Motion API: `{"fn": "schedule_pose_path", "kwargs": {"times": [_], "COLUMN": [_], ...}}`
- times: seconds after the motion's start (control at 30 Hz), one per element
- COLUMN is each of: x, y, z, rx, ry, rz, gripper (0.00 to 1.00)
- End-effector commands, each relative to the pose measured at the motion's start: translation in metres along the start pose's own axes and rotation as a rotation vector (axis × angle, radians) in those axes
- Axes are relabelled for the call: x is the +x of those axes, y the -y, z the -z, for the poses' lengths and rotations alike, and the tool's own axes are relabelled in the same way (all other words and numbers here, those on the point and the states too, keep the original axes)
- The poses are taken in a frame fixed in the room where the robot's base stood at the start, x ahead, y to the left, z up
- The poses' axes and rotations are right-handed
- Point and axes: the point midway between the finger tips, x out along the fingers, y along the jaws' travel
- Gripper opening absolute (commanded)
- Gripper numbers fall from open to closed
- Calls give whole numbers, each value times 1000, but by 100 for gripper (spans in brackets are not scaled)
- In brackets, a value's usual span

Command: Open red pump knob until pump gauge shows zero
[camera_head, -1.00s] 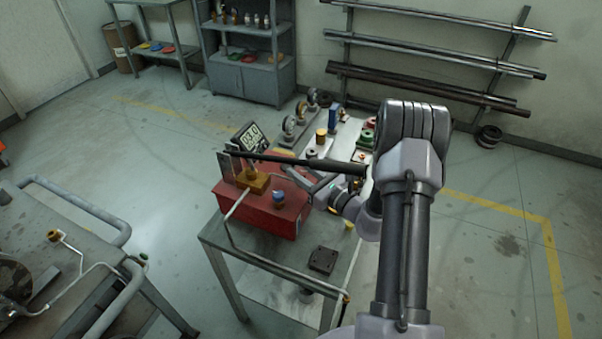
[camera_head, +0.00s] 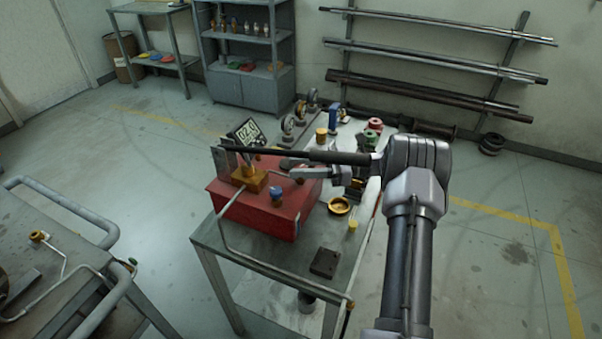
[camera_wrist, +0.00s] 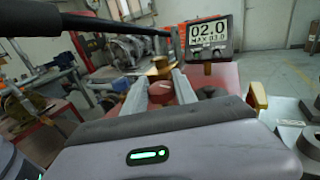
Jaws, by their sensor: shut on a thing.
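The red pump (camera_head: 262,217) stands on a grey table and has a long black lever (camera_head: 310,155) across its top. The digital pump gauge (camera_wrist: 208,36) reads 02.0, with MAX 03.0 below it; it also shows in the head view (camera_head: 243,133). My gripper (camera_wrist: 160,88) has its two grey fingers on either side of the red knob (camera_wrist: 161,93) and is shut on it. In the head view my gripper (camera_head: 291,171) is at the right side of the pump, under the lever, and the knob is hidden there.
A blue-topped fitting (camera_head: 277,194) sits on the pump. A brass ring (camera_head: 339,206) and a dark block (camera_head: 325,262) lie on the table (camera_head: 255,252). Valves and spools crowd its far end. A second workbench (camera_head: 65,270) stands at left.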

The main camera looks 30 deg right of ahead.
Motion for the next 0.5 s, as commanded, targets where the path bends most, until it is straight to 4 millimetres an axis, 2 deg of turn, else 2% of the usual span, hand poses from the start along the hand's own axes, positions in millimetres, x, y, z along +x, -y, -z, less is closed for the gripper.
{"fn": "schedule_pose_path", "kwargs": {"times": [0.5], "x": [1], "y": [0], "z": [-1], "rx": [-1], "ry": [3], "rz": [-104], "gripper": [0]}}
